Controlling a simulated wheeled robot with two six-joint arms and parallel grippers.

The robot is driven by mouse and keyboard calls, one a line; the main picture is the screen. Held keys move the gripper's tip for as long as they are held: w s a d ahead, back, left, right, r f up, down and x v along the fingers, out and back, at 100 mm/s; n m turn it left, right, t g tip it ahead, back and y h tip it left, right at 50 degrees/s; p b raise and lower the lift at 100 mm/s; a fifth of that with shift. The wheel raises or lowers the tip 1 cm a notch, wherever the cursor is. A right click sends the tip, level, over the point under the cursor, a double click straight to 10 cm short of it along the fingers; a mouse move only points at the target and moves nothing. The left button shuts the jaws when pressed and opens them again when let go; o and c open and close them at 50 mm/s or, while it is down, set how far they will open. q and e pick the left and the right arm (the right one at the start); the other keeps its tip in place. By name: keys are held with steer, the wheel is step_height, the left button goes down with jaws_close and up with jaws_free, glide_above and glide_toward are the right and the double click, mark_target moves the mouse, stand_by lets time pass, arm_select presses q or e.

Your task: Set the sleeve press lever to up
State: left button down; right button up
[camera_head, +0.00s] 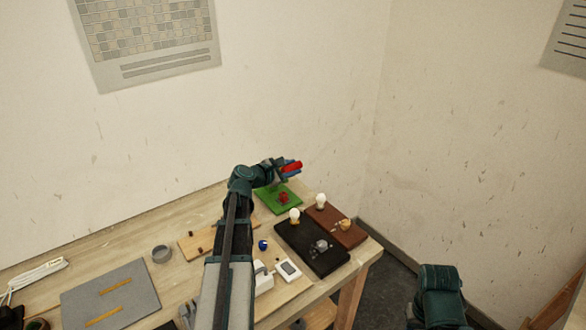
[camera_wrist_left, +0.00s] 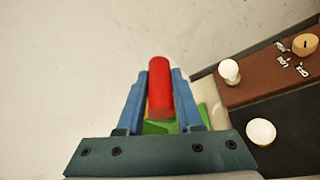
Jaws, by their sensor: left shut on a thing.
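My left gripper (camera_head: 284,170) is above the green board (camera_head: 272,200) at the back of the bench. Its blue fingers are shut on a red cylindrical grip (camera_head: 292,166), apparently the sleeve press lever. In the left wrist view the red grip (camera_wrist_left: 159,85) sits between the two fingers (camera_wrist_left: 158,95), with part of the green board (camera_wrist_left: 160,127) below it. The gripper and arm hide whatever joins the grip to a base, so I cannot tell the lever's exact setting. My right gripper is out of view; only part of my right arm shows at the lower right.
A red piece (camera_head: 283,197) stands on the green board. A black board (camera_head: 302,257) and a brown board (camera_head: 345,234) with white bulbs (camera_head: 295,215) lie to the right. The wall is close behind.

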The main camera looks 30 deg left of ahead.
arm_select(q)
steer(key=shift+a, duration=0.1)
steer(key=c, duration=0.6)
jaws_free()
steer(key=shift+w+a+f, duration=0.1)
steer(key=shift+s+r, duration=0.2)
steer(key=shift+s, duration=0.2)
steer(key=p+v, duration=0.4)
steer(key=v, duration=0.9)
steer(key=shift+f, duration=0.1)
